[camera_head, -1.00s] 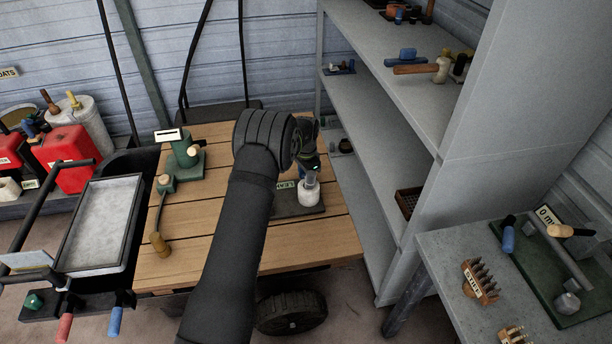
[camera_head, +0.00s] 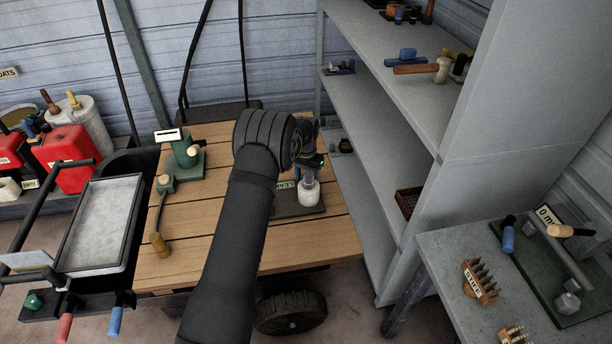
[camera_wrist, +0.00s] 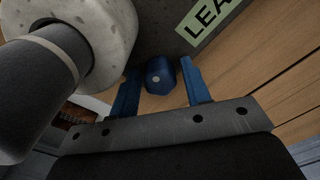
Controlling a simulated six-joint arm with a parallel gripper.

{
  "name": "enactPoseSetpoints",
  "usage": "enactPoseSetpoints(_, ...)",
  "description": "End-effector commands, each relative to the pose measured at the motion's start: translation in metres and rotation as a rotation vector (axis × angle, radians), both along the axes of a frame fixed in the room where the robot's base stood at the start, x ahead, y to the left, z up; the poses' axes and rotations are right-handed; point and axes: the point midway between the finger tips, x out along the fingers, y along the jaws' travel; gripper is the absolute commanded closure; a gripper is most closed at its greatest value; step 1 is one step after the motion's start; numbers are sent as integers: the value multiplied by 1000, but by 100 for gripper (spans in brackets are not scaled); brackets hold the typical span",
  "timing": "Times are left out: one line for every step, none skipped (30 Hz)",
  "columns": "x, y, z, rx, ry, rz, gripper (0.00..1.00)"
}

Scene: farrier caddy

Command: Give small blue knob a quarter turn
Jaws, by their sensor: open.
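The small blue knob (camera_wrist: 159,76) shows in the wrist view, a faceted blue piece with a pale dot on its face. My gripper (camera_wrist: 161,66) is open, with one blue finger on each side of the knob. Narrow gaps show between the knob and the fingers, so no grip is visible. Beside the knob is a pale speckled round body with a grey cylinder. In the head view this white fixture (camera_head: 308,196) stands on a dark plate (camera_head: 285,208) on the wooden bench.
A green label (camera_wrist: 207,20) reading "LEA" lies beside the knob. The wooden bench (camera_head: 220,245) has a green fixture (camera_head: 187,150) at its back left. A grey shelf unit (camera_head: 380,190) stands close on the right. A grey side table (camera_head: 450,270) holds tools.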

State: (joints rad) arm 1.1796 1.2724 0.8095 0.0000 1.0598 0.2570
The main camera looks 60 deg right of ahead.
Motion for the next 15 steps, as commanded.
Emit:
enactPoseSetpoints(0,0,0,0,0,1,57)
enactPoseSetpoints(0,0,0,0,0,0,57)
enactPoseSetpoints(0,0,0,0,0,0,57)
enactPoseSetpoints(0,0,0,0,0,-1,57)
enactPoseSetpoints(0,0,0,0,0,-1,57)
enactPoseSetpoints(0,0,0,0,0,-2,57)
enactPoseSetpoints(0,0,0,0,0,-7,57)
enactPoseSetpoints(0,0,0,0,0,-16,57)
enactPoseSetpoints(0,0,0,0,0,-38,57)
enactPoseSetpoints(0,0,0,0,0,-61,57)
enactPoseSetpoints(0,0,0,0,0,-90,57)
enactPoseSetpoints(0,0,0,0,0,-134,57)
enactPoseSetpoints(0,0,0,0,0,-169,57)
enactPoseSetpoints(0,0,0,0,0,-203,57)
enactPoseSetpoints(0,0,0,0,0,-248,57)
